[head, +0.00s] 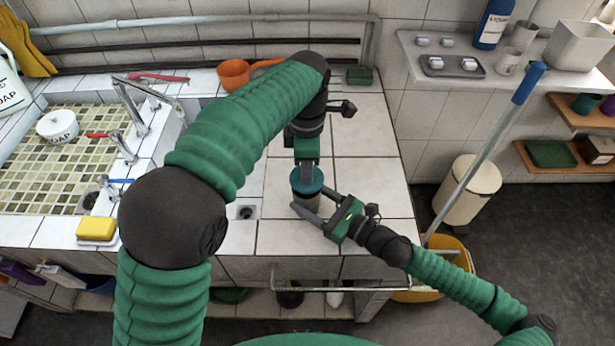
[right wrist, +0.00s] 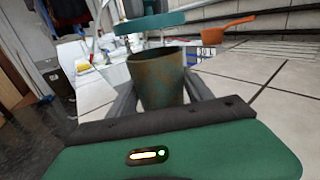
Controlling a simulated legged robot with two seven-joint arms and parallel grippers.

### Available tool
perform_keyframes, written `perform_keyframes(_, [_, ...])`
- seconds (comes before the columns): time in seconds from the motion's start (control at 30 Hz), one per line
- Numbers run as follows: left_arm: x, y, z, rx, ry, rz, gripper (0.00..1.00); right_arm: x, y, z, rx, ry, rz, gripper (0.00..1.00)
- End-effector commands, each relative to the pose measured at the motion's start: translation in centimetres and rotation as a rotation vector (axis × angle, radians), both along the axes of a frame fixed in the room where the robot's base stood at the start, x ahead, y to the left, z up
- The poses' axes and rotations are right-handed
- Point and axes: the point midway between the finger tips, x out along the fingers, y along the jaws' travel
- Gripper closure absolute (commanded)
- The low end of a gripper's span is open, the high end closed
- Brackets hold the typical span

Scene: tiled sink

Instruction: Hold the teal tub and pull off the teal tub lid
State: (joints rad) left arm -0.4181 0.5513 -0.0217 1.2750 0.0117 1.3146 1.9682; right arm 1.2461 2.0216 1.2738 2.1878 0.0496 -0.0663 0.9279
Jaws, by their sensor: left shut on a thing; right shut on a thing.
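The teal tub (right wrist: 157,80) stands upright on the tiled counter, its wall mottled brown and teal. It also shows in the head view (head: 308,203), mostly under the lid. The teal tub lid (head: 307,182) is above the tub. In the right wrist view the lid (right wrist: 150,22) is apart from the tub's rim, with a clear gap between. My left gripper (head: 307,168) points down and is shut on the lid from above. My right gripper (head: 318,207) comes from the right and is shut on the tub, one finger along each side.
A sink basin (head: 50,150) with taps lies left. A yellow sponge (head: 97,229) is on its front edge. An orange pan (head: 235,74) and a green sponge (head: 360,76) lie at the back. A blue-handled mop (head: 490,150) leans at right. The counter right of the tub is clear.

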Motion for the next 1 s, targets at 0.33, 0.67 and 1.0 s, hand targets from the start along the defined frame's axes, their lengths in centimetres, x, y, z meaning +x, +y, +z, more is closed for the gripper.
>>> perform_keyframes(0.33, [0.0,0.0,6.6,-0.001,0.000,0.000,1.00,0.0,0.0,0.0,0.000,0.000,-0.001,0.88])
perform_keyframes(0.67, [0.0,0.0,6.8,0.000,0.001,-0.001,1.00,0.0,0.0,0.0,-0.001,0.001,-0.001,0.31])
perform_keyframes(1.0, [0.0,0.0,6.8,0.000,0.001,-0.001,1.00,0.0,-0.1,0.0,-0.001,0.001,-0.001,0.16])
